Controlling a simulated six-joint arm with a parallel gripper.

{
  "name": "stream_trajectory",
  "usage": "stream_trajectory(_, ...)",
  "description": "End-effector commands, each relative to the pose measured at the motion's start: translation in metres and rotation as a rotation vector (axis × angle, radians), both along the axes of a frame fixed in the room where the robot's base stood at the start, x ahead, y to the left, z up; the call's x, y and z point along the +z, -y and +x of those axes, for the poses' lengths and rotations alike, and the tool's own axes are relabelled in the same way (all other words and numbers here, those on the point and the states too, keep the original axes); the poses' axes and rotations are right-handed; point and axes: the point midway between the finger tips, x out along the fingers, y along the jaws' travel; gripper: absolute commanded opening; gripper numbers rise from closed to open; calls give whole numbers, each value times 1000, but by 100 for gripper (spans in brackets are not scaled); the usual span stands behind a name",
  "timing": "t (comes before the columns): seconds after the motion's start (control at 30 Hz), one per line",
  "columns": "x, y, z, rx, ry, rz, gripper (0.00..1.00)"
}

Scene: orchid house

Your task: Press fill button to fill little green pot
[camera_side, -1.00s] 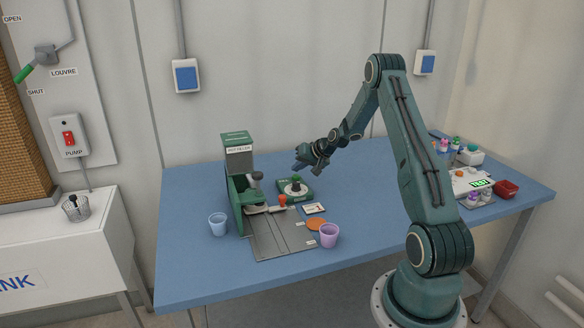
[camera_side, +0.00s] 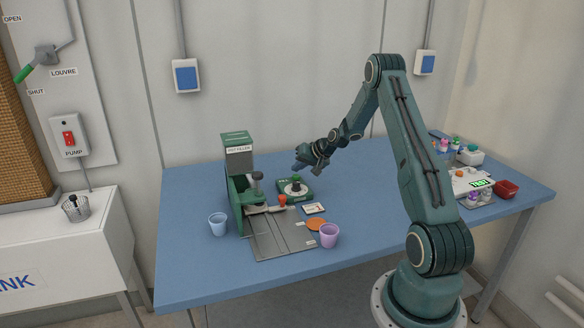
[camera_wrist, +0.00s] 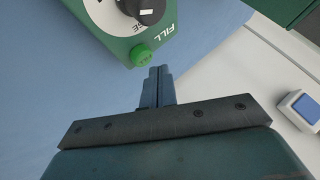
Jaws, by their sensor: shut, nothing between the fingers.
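The green control box (camera_side: 302,196) sits on the blue table to the right of the pot filler (camera_side: 237,160). In the wrist view the box (camera_wrist: 105,38) shows a dial with a black knob (camera_wrist: 150,12), the word FILL, and a round green fill button (camera_wrist: 141,55) near its edge. My gripper (camera_side: 299,168) is above and behind the box in the side view. In the wrist view its fingertips (camera_wrist: 160,72) are together, empty, and just below and right of the button, apparently apart from it. I cannot make out the little green pot for certain; the filler's side wall hides part of its inside.
A grey grooved board (camera_side: 283,240) lies in front of the filler, with a red knob (camera_side: 282,200) near its back. The table's back left is clear.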

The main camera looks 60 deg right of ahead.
Motion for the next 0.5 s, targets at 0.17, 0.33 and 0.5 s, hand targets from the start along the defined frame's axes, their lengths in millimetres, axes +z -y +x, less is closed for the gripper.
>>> stream_trajectory(0.17, -4, 0, 0, 1, -1, 1, 0)
stream_trajectory(0.33, -8, 0, 0, 1, -1, 1, 0)
stream_trajectory(0.5, -8, 0, 0, 0, 0, 0, 0)
